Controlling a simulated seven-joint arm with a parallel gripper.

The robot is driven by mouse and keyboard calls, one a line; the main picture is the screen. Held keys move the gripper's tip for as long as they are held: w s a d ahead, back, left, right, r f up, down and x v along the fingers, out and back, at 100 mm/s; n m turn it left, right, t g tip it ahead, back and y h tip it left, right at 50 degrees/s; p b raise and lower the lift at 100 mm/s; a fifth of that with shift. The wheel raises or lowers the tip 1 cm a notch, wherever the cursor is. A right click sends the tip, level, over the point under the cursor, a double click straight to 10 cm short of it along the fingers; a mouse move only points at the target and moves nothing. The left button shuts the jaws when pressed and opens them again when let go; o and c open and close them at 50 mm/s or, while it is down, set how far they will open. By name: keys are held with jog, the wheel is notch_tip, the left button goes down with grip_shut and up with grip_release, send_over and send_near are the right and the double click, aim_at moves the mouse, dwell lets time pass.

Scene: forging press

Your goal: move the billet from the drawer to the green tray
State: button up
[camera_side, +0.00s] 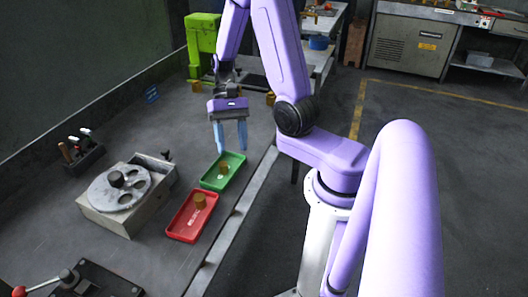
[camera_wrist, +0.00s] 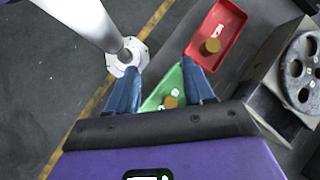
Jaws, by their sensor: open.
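The green tray (camera_side: 209,184) lies on the bench, and a small brass billet (camera_side: 224,168) is in it. My gripper (camera_side: 231,150) is above the tray, fingers pointing down, open and apart from the billet. In the wrist view the green tray (camera_wrist: 178,84) shows between my two blue fingers (camera_wrist: 160,92), with the billet (camera_wrist: 170,102) near its lower end, partly cut off by my gripper body. I cannot make out a drawer for certain.
A red tray (camera_side: 179,230) with another brass cylinder (camera_side: 200,201) lies in front of the green one. A grey box with a round holed disc (camera_side: 116,190) stands left. A tool rack (camera_side: 81,151) and a green machine (camera_side: 203,40) are farther back.

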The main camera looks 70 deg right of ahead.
jog(key=s+a+r+n+t+h, duration=0.2)
jog(key=s+n, duration=0.4)
jog(key=n, duration=0.4)
jog(key=s+a+r+n+t+h, duration=0.2)
jog(key=s+a+r+n, duration=0.3)
jog(key=n, duration=0.5)
jog(key=shift+s+a+n+h, duration=0.4)
jog(key=shift+s+a+h, duration=0.4)
jog(key=shift+a, duration=0.45)
jog(key=shift+w, duration=0.15)
